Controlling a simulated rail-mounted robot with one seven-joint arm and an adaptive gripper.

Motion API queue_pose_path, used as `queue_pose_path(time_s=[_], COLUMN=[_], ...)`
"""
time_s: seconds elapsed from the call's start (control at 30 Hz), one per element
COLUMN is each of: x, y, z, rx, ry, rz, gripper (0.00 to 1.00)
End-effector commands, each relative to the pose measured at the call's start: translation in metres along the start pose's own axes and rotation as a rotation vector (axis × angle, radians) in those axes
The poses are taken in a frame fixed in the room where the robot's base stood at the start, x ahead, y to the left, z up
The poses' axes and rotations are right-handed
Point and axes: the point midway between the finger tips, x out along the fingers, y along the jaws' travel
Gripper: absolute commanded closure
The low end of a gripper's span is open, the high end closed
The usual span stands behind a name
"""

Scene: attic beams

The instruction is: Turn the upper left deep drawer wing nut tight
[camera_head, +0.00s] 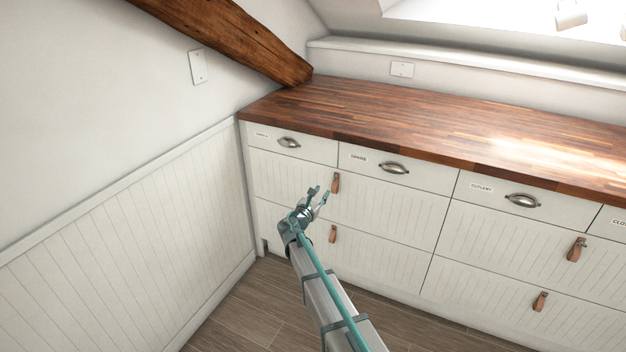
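The upper left deep drawer (392,214) is a cream grooved front below the two left shallow drawers, and it is shut. Its brown leather pull (336,182) hangs near the top edge. I cannot make out a wing nut on this pull; it is too small to tell at this size.
The lower left deep drawer has a leather pull (333,233). Shallow drawers above have metal cup handles (393,167). A wooden worktop (400,115) overhangs the fronts. The panelled wall (120,235) closes the left side, with a sloping beam (235,38) above. Floor (250,310) is clear.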

Motion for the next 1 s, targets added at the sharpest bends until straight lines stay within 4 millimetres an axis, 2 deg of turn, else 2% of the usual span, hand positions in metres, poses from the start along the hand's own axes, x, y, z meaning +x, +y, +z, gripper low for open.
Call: queue_pose_path(time_s=[0.27,0.47,0.8,1.0], x=[0.011,0.037,0.094,0.107], y=[0.002,0.002,0.003,0.002], z=[-0.002,-0.002,-0.003,-0.003], rx=[-0.053,-0.051,-0.05,-0.049], ry=[0.008,0.008,0.008,0.008], rz=[0.009,0.008,0.006,0.008], gripper=[0.7,0.7,0.7,0.7])
